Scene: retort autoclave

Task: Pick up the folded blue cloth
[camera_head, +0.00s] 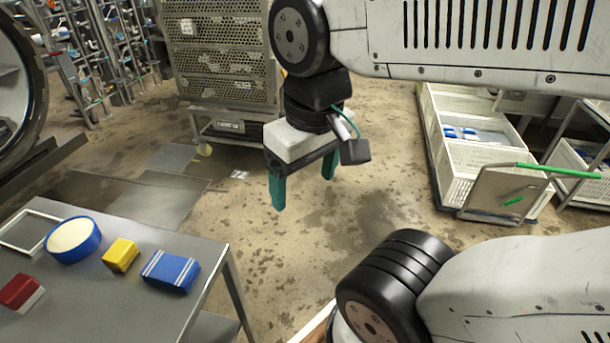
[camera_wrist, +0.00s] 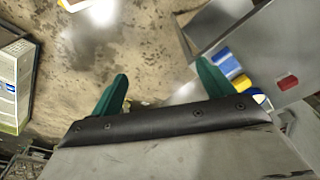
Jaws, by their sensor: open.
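The folded blue cloth (camera_head: 171,270) with white stripes lies on the metal table (camera_head: 105,290) at the lower left of the head view, near the table's right edge. In the wrist view the cloth (camera_wrist: 226,63) shows in part beside the right finger, near the table edge. My gripper (camera_head: 306,185) is open and empty, its two green fingers pointing down over the floor, to the right of the table and apart from the cloth. The wrist view also shows my gripper (camera_wrist: 163,88) with its fingers spread.
Left of the cloth are a yellow block (camera_head: 120,255), a round blue-rimmed container (camera_head: 73,240), a red and white block (camera_head: 20,292) and a pale frame (camera_head: 28,231). A perforated metal rack (camera_head: 223,60) stands behind. White crates (camera_head: 470,165) stand at right. Floor between is open.

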